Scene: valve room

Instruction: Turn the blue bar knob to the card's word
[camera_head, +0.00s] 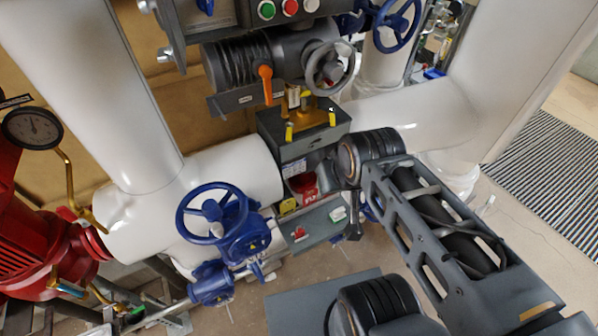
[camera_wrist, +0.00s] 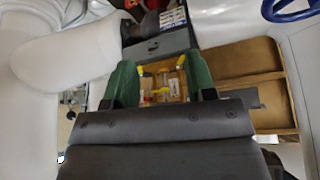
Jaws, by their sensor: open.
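A small blue knob (camera_head: 206,6), which looks like the bar knob, shows at the top edge of the head view on a dark control panel (camera_head: 222,17). It is partly cut off, and its setting cannot be read. No card with a readable word shows. My gripper (camera_wrist: 160,76) is open in the wrist view, with two green fingers apart. Between and beyond them is an open grey box with yellow latches (camera_wrist: 168,42). I see nothing held. The knob is not visible in the wrist view. In the head view I cannot clearly make out my gripper.
Green and red buttons (camera_head: 266,10) sit beside the knob. Below the panel are an orange lever (camera_head: 266,84), a grey handwheel (camera_head: 330,67) and the grey box (camera_head: 305,143). A floor grating (camera_head: 550,150) lies at right.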

